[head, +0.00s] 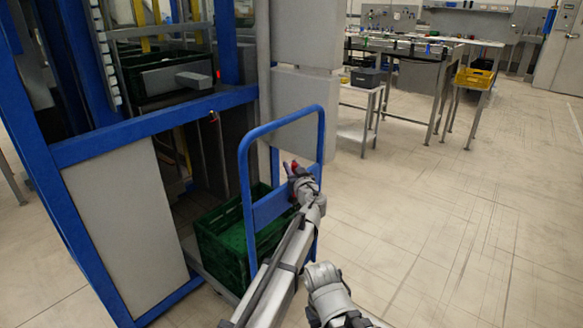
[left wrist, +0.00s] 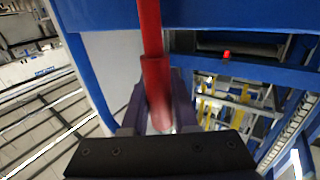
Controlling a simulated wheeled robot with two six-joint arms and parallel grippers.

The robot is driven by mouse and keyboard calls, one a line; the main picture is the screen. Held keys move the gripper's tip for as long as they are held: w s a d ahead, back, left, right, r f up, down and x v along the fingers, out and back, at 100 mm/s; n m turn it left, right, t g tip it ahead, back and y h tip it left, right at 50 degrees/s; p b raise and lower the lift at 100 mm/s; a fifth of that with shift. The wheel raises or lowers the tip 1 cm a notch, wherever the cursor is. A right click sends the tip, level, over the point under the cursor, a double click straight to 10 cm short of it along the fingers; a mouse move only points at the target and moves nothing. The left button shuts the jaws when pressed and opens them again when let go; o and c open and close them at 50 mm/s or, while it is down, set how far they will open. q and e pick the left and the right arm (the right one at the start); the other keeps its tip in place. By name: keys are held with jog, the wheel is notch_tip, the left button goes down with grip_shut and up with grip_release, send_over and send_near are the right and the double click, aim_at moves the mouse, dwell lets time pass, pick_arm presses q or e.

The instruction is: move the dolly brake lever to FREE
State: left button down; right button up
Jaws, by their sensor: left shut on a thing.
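The red brake lever (head: 294,166) shows at the blue push-handle frame of the dolly (head: 243,165), small and partly hidden by my left gripper (head: 290,172). In the left wrist view the red lever (left wrist: 151,40) runs down from a blue bar, with its thicker grip end between the two dark fingers of my left gripper (left wrist: 158,100). The fingers are shut on it. No FREE marking can be read in either view.
A green crate (head: 222,240) sits on the dolly behind the handle. A blue-framed conveyor station (head: 150,125) stands to the left, holding another dark green crate (head: 150,82). Workbenches (head: 410,65) and a yellow bin (head: 474,78) are at the back. The floor to the right is clear.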

pick_arm(q)
jog(key=shift+s+f, duration=0.1)
jog(key=shift+s, duration=0.05)
jog(key=s+n+b, duration=0.1)
jog(key=s+a+n+t+b, duration=0.1)
jog(key=b, duration=0.1)
jog(key=s+a+n+y+b, duration=0.1)
jog(key=shift+a+f+t+b, duration=0.15)
jog(key=shift+f+t+b, duration=0.15)
jog(key=shift+b, duration=0.05)
jog(key=shift+s+a+f+n+t+y+b, duration=0.1)
jog(key=shift+s+a+n+t+y+b, duration=0.1)
jog(key=shift+s+a+n+y+b, duration=0.35)
jog(key=shift+s+a+f+n+t+y+b, duration=0.1)
jog(key=shift+s+n+t+b, duration=0.15)
jog(key=shift+n+b, duration=0.55)
jog(key=shift+s+a+f+n+t+y+b, duration=0.15)
jog(key=shift+s+a+n+y+b, duration=0.15)
jog(key=shift+s+n+b, duration=0.35)
jog(key=shift+w+r, duration=0.1)
jog(key=shift+w, duration=0.05)
jog(key=c, duration=0.7)
grip_release()
jog(key=shift+r, duration=0.1)
notch_tip(320, 180, up, 10)
jog(key=p, duration=1)
